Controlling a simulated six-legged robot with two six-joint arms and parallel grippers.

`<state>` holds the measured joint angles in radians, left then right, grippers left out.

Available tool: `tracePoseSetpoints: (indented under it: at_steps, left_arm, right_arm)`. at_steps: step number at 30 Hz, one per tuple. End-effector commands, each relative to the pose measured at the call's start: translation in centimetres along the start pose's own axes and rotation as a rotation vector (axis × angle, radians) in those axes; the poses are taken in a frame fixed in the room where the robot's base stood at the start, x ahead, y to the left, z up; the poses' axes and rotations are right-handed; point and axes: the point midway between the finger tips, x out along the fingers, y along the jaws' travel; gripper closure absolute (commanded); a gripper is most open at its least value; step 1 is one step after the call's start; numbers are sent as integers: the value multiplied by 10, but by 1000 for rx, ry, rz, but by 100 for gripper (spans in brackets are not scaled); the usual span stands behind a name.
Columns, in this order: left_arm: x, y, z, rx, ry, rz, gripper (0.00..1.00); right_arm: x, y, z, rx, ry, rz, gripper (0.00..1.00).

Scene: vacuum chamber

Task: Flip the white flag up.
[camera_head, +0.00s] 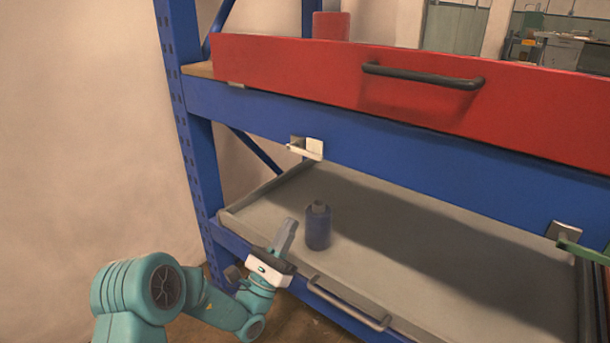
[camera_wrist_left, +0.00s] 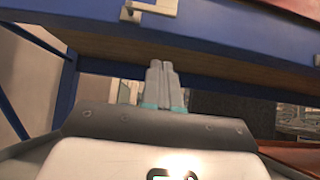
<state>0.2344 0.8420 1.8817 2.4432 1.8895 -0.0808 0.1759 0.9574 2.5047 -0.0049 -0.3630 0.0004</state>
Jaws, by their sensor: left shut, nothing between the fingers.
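The white flag (camera_head: 304,151) is a small pale plate that sticks out roughly level from a bracket on the blue shelf beam. It also shows at the top edge of the left wrist view (camera_wrist_left: 150,8). My left gripper (camera_head: 289,225) is shut and empty, with its fingers together and pointing up. In the head view it is below the flag and a little left of it, clearly apart from it. In the left wrist view the fingertips (camera_wrist_left: 160,65) lie below the flag in the picture. My right gripper is not in view.
A red drawer (camera_head: 330,80) with a dark handle is above the beam. A grey tray (camera_head: 380,270) below holds a dark blue bottle (camera_head: 318,228) just right of my left gripper. A green bar (camera_head: 583,250) shows by a metal bracket (camera_head: 563,231) at right. A blue post (camera_head: 185,120) stands left.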

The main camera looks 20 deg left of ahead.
Motion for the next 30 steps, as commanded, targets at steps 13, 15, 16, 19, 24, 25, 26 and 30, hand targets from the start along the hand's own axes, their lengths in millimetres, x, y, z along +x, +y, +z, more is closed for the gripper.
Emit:
tracePoseSetpoints:
  at_steps: [13, 15, 16, 19, 24, 25, 26, 30]
  left_arm:
    - [89, 2, 1, 2, -5, -2, 100]
    - [100, 4, 6, 1, -5, -1, 100]
    - [103, 4, 9, 1, -3, -1, 100]
    - [113, 4, 19, 1, -2, -1, 100]
    - [121, 4, 27, -1, 0, 0, 100]
    - [122, 4, 28, -1, 0, 0, 100]
    - [122, 4, 28, -1, 0, 1, 100]
    - [122, 4, 29, -1, 0, 0, 100]
  right_arm:
    - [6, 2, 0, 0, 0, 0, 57]
    - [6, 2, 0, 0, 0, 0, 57]
    - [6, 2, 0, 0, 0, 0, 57]
    - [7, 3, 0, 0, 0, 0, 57]
    - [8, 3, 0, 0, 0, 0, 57]
    - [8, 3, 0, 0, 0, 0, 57]
    - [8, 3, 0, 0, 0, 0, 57]
    - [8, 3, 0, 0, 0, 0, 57]
